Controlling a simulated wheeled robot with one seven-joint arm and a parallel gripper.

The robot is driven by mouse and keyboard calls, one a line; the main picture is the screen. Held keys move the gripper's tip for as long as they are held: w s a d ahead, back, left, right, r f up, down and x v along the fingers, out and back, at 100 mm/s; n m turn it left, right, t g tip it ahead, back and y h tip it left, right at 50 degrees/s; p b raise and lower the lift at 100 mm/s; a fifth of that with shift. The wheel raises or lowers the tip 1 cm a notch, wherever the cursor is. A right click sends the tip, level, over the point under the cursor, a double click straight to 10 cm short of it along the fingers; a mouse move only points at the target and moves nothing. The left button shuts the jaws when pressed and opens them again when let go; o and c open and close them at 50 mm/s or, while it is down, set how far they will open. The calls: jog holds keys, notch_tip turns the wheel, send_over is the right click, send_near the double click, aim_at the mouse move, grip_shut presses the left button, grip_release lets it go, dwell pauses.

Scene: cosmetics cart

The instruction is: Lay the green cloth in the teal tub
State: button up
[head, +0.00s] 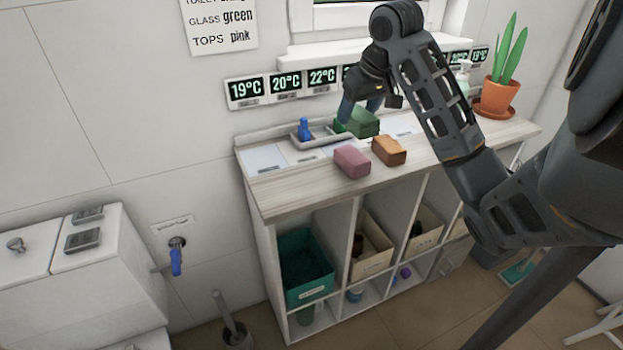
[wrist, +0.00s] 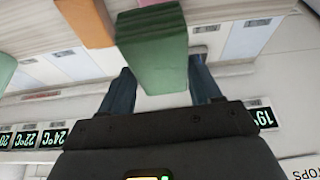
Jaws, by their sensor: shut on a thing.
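The green cloth (head: 362,123) is a folded, block-like bundle at the back of the wooden counter, just right of a small grey tray. My gripper (head: 358,106) reaches down onto it from above, and the fingers are shut on it. In the wrist view the cloth (wrist: 153,55) sits between the two dark fingers. I cannot tell whether it touches the counter. The teal tub (head: 308,294) stands in the left cubby under the counter, its open top facing up beneath the countertop; its inside is dark.
A pink block (head: 352,162) and an orange-brown block (head: 389,150) lie on the counter's front. The grey tray (head: 308,142) holds a small blue item. A potted plant (head: 500,95) stands at the right. Beige bins (head: 374,264) fill neighbouring cubbies. The countertop overhangs the tub.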

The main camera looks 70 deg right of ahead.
jog(key=w+a+f+b, duration=0.1)
jog(key=w+a+f, duration=0.1)
jog(key=w, duration=0.1)
jog(key=w+a+f+b, duration=0.1)
jog(key=w+a+f, duration=0.1)
jog(key=a, duration=0.1)
jog(key=w+a+f+b, duration=0.1)
jog(key=w+a+f, duration=0.1)
jog(key=w+f, duration=0.1)
jog(key=shift+w+a, duration=0.3)
jog(key=shift+a, duration=0.05)
notch_tip(320, 180, down, 3)
jog(key=shift+a+r+b, duration=0.1)
jog(key=shift+r+b, duration=0.05)
jog(key=shift+b, duration=0.5)
jog(key=shift+f+p, duration=0.3)
jog(key=shift+f, duration=0.15)
jog(key=o, duration=0.9)
jog(key=shift+o, duration=0.2)
jog(key=shift+f, duration=0.2)
jog(key=p+v, duration=0.4)
jog(key=v, duration=0.3)
jog(key=shift+d+r, duration=0.2)
jog(key=shift+r, duration=0.25)
